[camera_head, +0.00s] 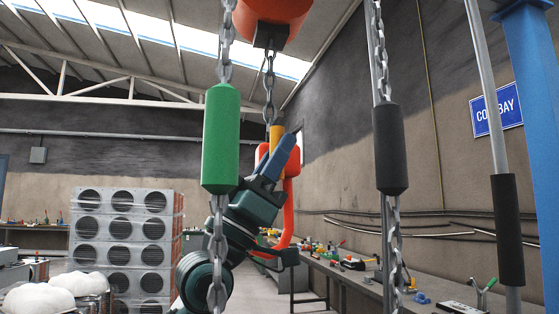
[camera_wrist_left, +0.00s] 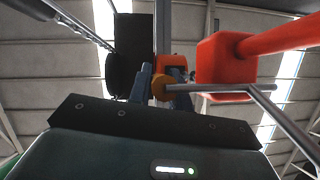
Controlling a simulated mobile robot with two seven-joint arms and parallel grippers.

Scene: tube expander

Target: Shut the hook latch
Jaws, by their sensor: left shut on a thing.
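The red hook (camera_head: 289,205) hangs on a chain below the orange hoist body (camera_head: 270,17), partly hidden by my left arm. It also shows in the left wrist view (camera_wrist_left: 228,62), close to the fingers. A yellow-orange piece, which looks like the hook latch (camera_head: 276,136), shows at the top of the hook beside my fingers. My left gripper (camera_head: 284,155) has blue fingers pointing up at the hook and is shut on this piece. In the left wrist view the piece (camera_wrist_left: 158,87) lies between the fingers. Whether the latch closes the hook opening cannot be told. My right gripper is out of view.
A chain with a green sleeve (camera_head: 221,138) hangs in front of my left arm. A chain with a black sleeve (camera_head: 390,148) hangs to the right. A workbench (camera_head: 345,277) with tools runs along the right wall. Stacked grey ducts (camera_head: 121,244) stand at the left.

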